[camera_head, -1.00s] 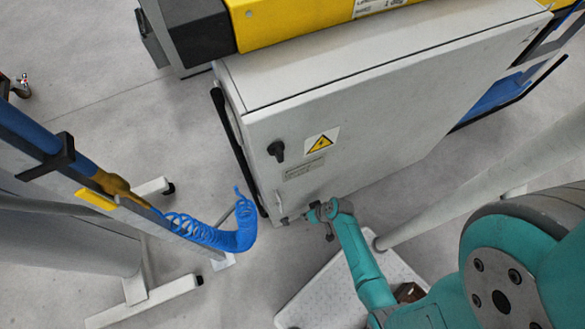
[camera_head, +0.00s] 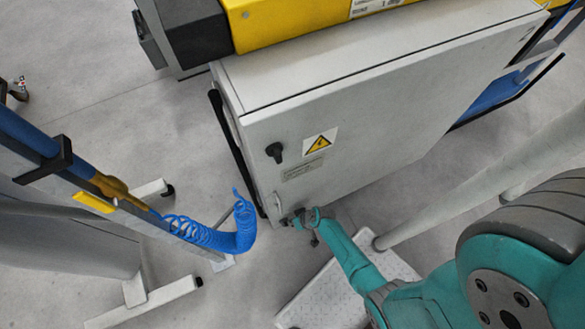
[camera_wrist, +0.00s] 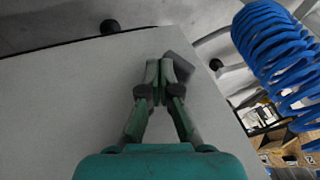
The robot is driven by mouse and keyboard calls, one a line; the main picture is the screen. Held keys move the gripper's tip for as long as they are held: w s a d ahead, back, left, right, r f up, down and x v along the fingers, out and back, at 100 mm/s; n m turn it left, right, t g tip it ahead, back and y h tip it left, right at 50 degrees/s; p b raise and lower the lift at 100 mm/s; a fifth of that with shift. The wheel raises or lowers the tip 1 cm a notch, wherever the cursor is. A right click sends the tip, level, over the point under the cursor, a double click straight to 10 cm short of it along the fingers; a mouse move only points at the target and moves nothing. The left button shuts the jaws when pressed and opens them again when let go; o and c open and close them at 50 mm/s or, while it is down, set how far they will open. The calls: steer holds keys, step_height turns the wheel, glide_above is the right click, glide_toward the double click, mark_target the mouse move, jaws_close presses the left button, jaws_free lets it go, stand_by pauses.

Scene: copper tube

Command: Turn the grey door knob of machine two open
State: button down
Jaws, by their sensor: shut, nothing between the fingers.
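The machine is a light grey cabinet (camera_head: 370,120) with a closed door face. The grey door knob (camera_head: 277,203) is small and sits low near the door's left edge in the head view. In the wrist view the grey knob (camera_wrist: 180,66) shows as a tilted block right beside and partly behind my fingertips. My gripper (camera_head: 287,222) is at the door face just below the knob in the head view. In the wrist view my gripper (camera_wrist: 164,62) has its green fingers shut and empty, their tips close to the knob. I cannot tell whether they touch.
A black knob (camera_head: 275,152) and a yellow warning label (camera_head: 320,142) are higher on the door. A blue coiled hose (camera_head: 222,237) hangs just left of the cabinet. A white platform (camera_head: 325,292) lies under my arm.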

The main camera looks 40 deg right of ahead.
steer(key=shift+a+f+y, duration=0.1)
steer(key=shift+f+y, duration=0.1)
steer(key=shift+y, duration=0.2)
steer(key=shift+f+m+t+y, duration=0.3)
steer(key=shift+f+t+y, duration=0.25)
steer(key=shift+y, duration=0.45)
steer(key=shift+f, duration=0.15)
stand_by(0.5)
